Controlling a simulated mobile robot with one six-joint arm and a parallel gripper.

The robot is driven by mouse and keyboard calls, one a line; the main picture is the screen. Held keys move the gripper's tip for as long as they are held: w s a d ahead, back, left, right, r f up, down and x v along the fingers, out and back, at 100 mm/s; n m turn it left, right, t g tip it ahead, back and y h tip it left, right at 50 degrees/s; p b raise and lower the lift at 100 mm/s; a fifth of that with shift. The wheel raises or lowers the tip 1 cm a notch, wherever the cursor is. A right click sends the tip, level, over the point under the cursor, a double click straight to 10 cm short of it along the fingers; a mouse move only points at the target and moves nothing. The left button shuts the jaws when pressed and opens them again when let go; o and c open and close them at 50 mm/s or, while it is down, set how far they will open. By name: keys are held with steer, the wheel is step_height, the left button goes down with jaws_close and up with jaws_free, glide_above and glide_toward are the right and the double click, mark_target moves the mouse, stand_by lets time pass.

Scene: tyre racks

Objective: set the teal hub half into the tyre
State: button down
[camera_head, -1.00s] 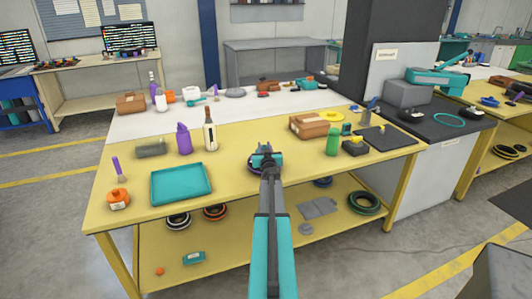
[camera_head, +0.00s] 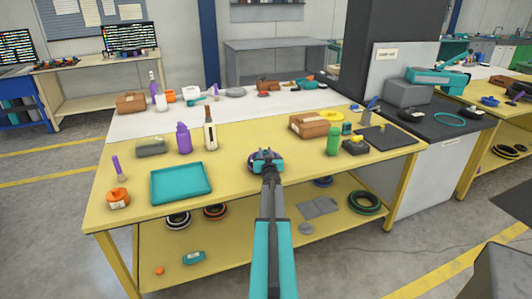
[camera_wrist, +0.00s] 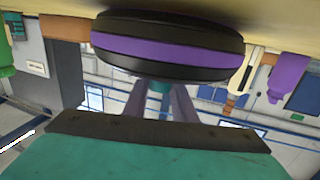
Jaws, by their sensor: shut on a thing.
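The tyre (camera_wrist: 170,48), black with a purple band, lies flat on the yellow workbench (camera_head: 228,175); the wrist view shows it upside down. In the head view only a dark edge of the tyre (camera_head: 251,164) shows beside my gripper (camera_head: 265,160). In the wrist view my gripper (camera_wrist: 159,100) has its two grey fingers close against the tyre's middle. They are shut on a small teal part, the teal hub half (camera_wrist: 157,90). Its far end is hidden behind the tyre's rim, so I cannot tell how deep it sits.
A teal tray (camera_head: 181,184) lies left on the bench. A purple bottle (camera_head: 183,139) and a tall bottle (camera_head: 210,132) stand behind it. Brown boxes (camera_head: 310,125) and a green bottle (camera_head: 332,142) are at right. The bench around the tyre is mostly clear.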

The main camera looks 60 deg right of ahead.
steer(key=shift+f, duration=0.15)
steer(key=c, duration=1.5)
jaws_free()
steer(key=shift+o, duration=0.2)
steer(key=shift+r, duration=0.25)
steer(key=shift+b+v, duration=0.6)
steer(key=shift+v, duration=5.4)
steer(key=shift+f, duration=0.1)
